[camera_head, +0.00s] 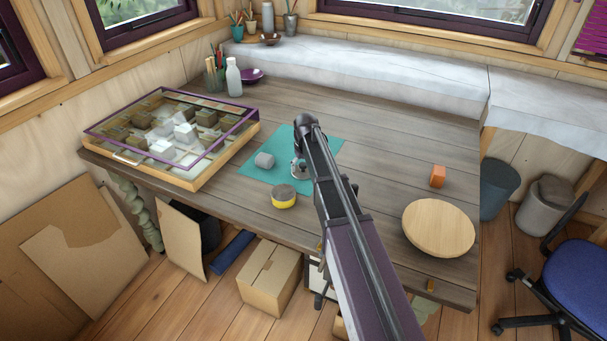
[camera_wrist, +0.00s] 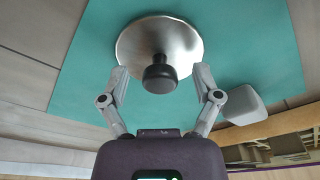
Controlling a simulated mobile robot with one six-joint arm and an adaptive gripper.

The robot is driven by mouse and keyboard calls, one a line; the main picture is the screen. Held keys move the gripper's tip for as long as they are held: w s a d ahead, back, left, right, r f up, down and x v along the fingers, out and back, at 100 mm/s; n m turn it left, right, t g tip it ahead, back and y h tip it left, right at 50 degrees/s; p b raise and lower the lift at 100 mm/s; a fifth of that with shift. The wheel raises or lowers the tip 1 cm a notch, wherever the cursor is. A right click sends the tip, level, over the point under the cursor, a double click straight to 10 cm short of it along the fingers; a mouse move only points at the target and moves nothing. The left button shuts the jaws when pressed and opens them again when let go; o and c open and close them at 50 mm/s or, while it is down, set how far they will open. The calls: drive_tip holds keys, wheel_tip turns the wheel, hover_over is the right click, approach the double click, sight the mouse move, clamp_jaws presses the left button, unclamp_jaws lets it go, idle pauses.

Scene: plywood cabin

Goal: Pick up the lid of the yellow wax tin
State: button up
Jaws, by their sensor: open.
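A shiny silver round lid with a black knob (camera_wrist: 160,75) lies on the teal mat (camera_wrist: 82,75) in the wrist view. In the head view, the silver lid (camera_head: 299,172) is partly hidden below my gripper (camera_head: 301,163). In the wrist view, my gripper (camera_wrist: 160,78) is open, with one finger on each side of the knob and clear gaps to it. The yellow wax tin (camera_head: 284,199) stands in front of the mat. Its top looks dark grey; I cannot tell whether it is open.
A grey rounded block (camera_head: 264,160) sits on the mat, close to the lid. A glass-topped display case (camera_head: 190,174) fills the table's left end. A round wooden board (camera_head: 438,229) and an orange block (camera_head: 438,175) are at the right. The table's back middle is clear.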

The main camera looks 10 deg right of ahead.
idle(0.5)
drive_tip(key=c, duration=1)
